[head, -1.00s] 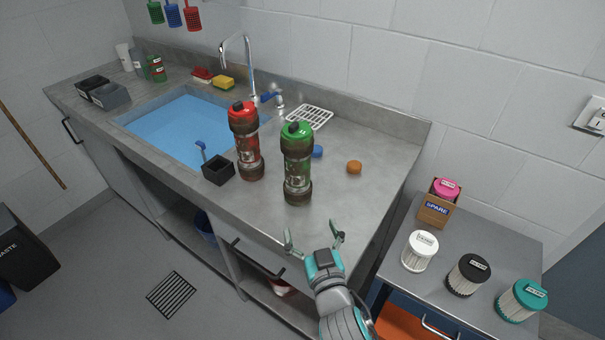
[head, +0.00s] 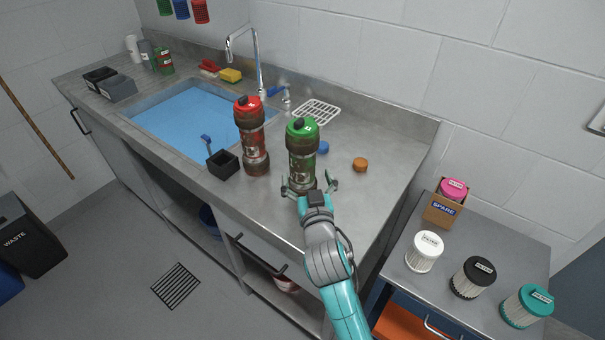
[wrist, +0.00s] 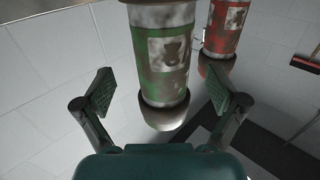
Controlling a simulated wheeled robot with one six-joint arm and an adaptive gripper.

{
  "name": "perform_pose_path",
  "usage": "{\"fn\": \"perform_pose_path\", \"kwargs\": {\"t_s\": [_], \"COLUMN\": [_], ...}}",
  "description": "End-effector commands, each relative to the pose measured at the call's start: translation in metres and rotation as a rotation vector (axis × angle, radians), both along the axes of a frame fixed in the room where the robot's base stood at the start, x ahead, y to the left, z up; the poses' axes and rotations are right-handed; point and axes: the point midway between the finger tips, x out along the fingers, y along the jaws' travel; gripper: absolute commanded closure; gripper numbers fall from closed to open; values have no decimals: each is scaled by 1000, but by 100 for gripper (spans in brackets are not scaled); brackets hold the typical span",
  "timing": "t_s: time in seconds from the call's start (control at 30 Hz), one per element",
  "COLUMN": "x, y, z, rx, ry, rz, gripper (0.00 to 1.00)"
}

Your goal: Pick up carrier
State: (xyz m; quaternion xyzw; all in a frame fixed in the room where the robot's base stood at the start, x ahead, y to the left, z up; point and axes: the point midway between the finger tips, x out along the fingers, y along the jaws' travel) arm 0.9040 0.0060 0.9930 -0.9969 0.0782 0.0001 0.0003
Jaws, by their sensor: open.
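Two dirty, tube-shaped carriers stand upright on the metal counter (head: 370,210). The green carrier (head: 302,150) is nearer and to the right; the red carrier (head: 252,140) is beside it on the left. My gripper (head: 312,188) is open and empty at the lower part of the green carrier, on its near side. In the wrist view the green carrier (wrist: 160,60) stands ahead, between and beyond the two spread fingers (wrist: 163,95). The red carrier (wrist: 225,28) is behind it to the right. I cannot tell whether either finger touches the green carrier.
A black box (head: 223,163) with a blue-handled tool stands left of the red carrier, by the water-filled sink (head: 190,118). An orange cap (head: 360,164) and a blue cap (head: 323,147) lie right of the green carrier. A side cart (head: 455,250) holds several filters.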

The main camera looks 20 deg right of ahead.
Motion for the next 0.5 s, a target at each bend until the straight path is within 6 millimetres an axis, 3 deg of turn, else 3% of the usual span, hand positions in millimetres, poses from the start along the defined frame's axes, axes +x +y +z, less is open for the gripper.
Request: {"fn": "perform_pose_path", "kwargs": {"t_s": [0.3, 0.5], "x": [40, 51], "y": [-3, -5], "z": [0, 0], "rx": [-1, -1], "ry": [-1, 0], "rz": [-2, -1], "gripper": [4, 4]}}
